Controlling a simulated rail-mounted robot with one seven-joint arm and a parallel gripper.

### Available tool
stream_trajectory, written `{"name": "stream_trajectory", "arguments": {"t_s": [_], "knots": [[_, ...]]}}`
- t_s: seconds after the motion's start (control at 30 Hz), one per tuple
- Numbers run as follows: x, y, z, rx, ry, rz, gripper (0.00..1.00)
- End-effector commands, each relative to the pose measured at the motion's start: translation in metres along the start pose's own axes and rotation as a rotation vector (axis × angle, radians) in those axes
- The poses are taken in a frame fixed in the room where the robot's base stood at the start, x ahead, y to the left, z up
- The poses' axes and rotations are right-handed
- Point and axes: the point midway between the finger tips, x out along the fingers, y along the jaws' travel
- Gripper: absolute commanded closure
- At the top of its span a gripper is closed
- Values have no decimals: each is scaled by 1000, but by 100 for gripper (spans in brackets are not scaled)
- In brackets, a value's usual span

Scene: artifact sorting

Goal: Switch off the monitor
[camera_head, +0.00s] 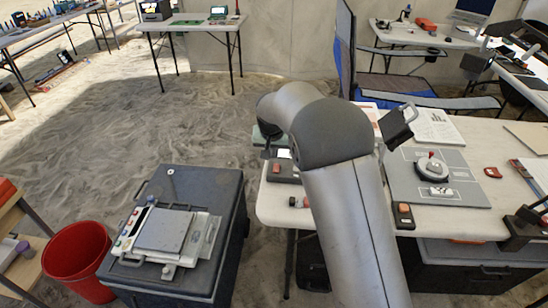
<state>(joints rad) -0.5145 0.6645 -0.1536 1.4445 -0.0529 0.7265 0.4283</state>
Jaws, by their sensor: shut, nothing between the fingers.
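A screen (473,7) that looks like a monitor stands on the back right table, cut by the top edge. Whether it is the task's monitor, and whether it is on, I cannot tell. A small device (283,170) with a pale display lies at the near table's left edge, partly behind my arm. My grey arm rises from the bottom, bends above the near table and turns away to the left. My gripper cannot be made out; the arm hides the space behind it.
The near white table (273,205) holds a grey board (408,183) with a red-topped device, and papers. A blue folding chair (400,86) stands behind it. A dark case (232,225) bears a panel device. A red bucket (75,262) stands left. Sandy floor is open at left.

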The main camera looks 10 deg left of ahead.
Motion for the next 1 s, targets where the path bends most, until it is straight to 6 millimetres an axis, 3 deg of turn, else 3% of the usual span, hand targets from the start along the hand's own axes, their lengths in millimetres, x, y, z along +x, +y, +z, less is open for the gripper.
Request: {"name": "stream_trajectory", "arguments": {"t_s": [0.2, 0.4, 1.0], "knots": [[-45, 0, 10, 1, 2, -1, 100], [-66, 0, 14, 0, 0, 0, 100], [-75, 8, 18, 4, -7, 2, 100]]}}
